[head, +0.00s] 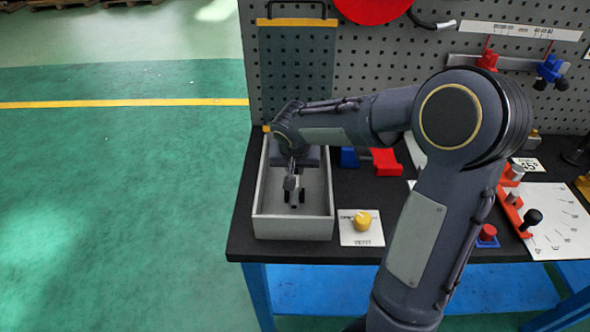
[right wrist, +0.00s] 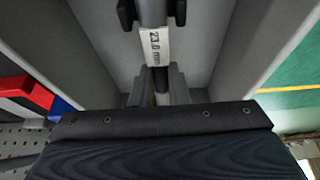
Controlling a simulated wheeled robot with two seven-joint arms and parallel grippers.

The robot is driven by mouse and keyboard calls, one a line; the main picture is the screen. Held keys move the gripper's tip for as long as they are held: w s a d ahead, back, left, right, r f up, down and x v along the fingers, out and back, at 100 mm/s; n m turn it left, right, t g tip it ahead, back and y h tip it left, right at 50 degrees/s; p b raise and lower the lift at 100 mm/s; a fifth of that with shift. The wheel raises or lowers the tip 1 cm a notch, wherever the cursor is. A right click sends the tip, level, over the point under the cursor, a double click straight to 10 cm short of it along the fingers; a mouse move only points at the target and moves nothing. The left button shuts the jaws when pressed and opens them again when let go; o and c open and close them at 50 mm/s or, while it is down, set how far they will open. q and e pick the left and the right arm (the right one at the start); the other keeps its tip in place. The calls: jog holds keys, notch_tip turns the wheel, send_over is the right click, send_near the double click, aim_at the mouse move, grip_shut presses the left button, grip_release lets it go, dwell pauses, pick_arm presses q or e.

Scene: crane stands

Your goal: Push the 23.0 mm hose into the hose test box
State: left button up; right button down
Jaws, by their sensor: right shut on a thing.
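The hose test box, an open light-grey box (head: 293,229), stands at the left end of the bench. My right arm reaches over it and its gripper (head: 294,195) is down inside the walls. In the right wrist view the right gripper (right wrist: 153,12) is shut around a grey hose with a white "23.0 mm" label (right wrist: 155,46). Beyond the label a thin dark length runs between two grey uprights (right wrist: 177,84). Whether the hose touches them or sits in anything there I cannot tell. My left gripper is not in view.
A yellow knob (head: 362,220) on a white card is right of the box. Red (head: 386,162) and blue (head: 349,158) blocks lie behind it. A pegboard (head: 410,70) closes the back. Red-orange fixtures (head: 512,205) stand at the right. Open green floor is left of the bench.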

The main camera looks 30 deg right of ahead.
jog(key=shift+w+d, duration=0.2)
jog(key=shift+w, duration=0.2)
dwell(0.3)
jog(key=c, duration=1.3)
grip_release()
jog(key=shift+s+r, duration=0.1)
jog(key=v, duration=0.7)
jog(key=shift+s+a+r, duration=0.1)
jog(key=shift+r, duration=0.2)
